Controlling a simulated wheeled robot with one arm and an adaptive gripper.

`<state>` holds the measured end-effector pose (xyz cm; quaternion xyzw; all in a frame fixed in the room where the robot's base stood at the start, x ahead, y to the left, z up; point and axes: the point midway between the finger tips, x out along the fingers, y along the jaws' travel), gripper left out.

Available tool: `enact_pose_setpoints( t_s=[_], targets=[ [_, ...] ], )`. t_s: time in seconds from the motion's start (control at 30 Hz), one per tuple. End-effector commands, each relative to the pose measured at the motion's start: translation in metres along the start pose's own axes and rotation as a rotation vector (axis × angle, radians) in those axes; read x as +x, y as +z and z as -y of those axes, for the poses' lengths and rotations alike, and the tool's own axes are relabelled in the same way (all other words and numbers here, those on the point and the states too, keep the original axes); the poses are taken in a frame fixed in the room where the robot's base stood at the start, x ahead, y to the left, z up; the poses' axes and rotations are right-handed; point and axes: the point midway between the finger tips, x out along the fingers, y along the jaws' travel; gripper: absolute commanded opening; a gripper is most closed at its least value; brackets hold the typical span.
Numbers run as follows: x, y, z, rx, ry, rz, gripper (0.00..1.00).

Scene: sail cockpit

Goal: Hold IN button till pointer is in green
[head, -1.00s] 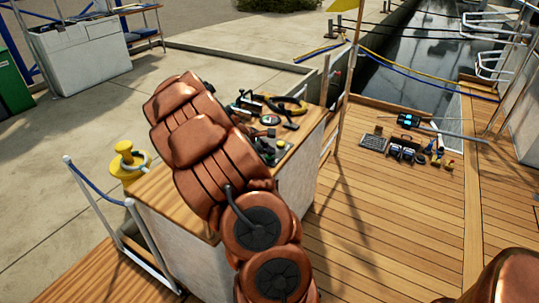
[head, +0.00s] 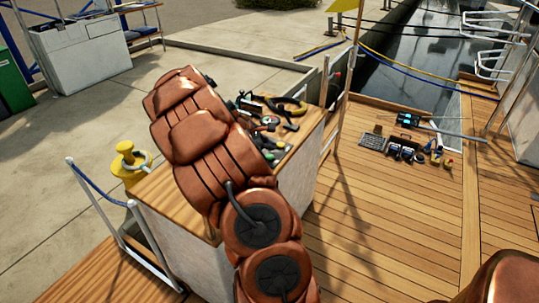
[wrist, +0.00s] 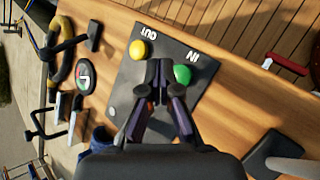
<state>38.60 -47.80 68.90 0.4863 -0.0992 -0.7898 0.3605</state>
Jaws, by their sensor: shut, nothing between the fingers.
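In the wrist view a dark panel (wrist: 128,92) lies on a wooden top. It carries a yellow button (wrist: 138,49) beside the label OUT and a green button (wrist: 182,74) beside the label IN. My gripper (wrist: 159,68) is shut and empty. Its tips appear over the panel between the buttons, closer to the green one. I cannot tell whether they touch anything. A round gauge (wrist: 84,78) with red, green and white on its face lies left of the panel; its pointer is too small to read. In the head view my arm hides the gripper and most of the panel.
Left of the panel lie a yellow-and-black curved tool (wrist: 60,50) and other dark tools. A red-handled item (wrist: 286,64) lies to the right. The wooden counter (head: 165,205) stands beside an open plank deck (head: 390,230), with several items at its far side.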

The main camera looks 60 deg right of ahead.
Motion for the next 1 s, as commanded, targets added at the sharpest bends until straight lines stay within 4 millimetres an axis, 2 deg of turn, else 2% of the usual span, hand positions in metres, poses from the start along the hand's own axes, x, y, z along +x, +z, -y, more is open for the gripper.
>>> enact_pose_setpoints(
  t_s=[0.43, 1.0],
  targets=[
    [-0.027, 0.019, -0.020, 0.001, 0.001, -0.001, 0.00],
    [-0.028, 0.020, -0.020, 0.000, 0.000, 0.000, 0.00]
  ],
)
